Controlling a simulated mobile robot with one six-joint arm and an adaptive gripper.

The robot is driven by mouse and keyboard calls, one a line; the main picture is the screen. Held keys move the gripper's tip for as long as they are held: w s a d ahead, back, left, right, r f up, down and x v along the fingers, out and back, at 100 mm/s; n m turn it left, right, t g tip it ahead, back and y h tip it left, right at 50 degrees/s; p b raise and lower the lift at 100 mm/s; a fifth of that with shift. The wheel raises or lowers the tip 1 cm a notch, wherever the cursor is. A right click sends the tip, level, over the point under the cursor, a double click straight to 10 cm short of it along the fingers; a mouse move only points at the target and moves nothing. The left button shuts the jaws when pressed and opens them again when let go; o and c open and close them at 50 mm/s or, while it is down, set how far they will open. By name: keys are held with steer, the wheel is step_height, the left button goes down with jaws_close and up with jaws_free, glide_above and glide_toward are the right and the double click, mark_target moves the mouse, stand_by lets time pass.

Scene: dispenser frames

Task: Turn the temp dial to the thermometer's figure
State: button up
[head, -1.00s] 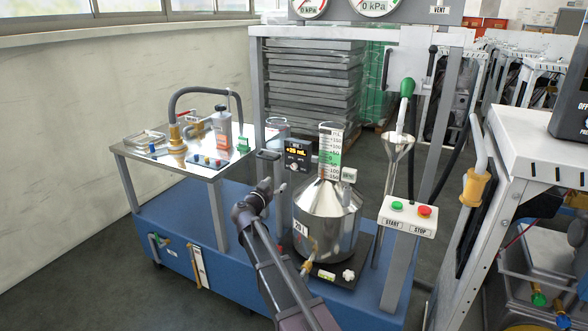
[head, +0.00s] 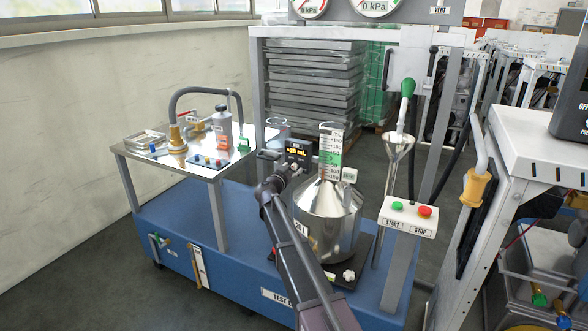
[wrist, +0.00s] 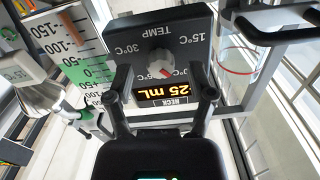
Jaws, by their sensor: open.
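The temp dial (wrist: 160,68), a pale round knob with a red mark, sits on a dark panel (wrist: 142,28) seen upside down in the wrist view. Figures including 15°C and 30°C ring it; I cannot read the setting surely. My gripper (wrist: 160,82) is open, its fingers showing either side of the dial; contact cannot be told. In the head view my gripper (head: 287,172) is at the panel's front and covers the dial. A small pale display (head: 349,175) beside the vessel's neck may be the thermometer; its figure is too small to read surely.
An orange readout (wrist: 163,92) adjoins the dial. The steel vessel (head: 328,212) with its scaled neck (head: 331,150) stands right of the panel. A START/STOP box (head: 408,216) is farther right. A side table (head: 170,168) with tools is at left.

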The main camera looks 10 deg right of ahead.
steer(key=shift+w+d, duration=0.3)
steer(key=shift+w, duration=0.15)
jaws_close()
steer(key=shift+d, duration=0.1)
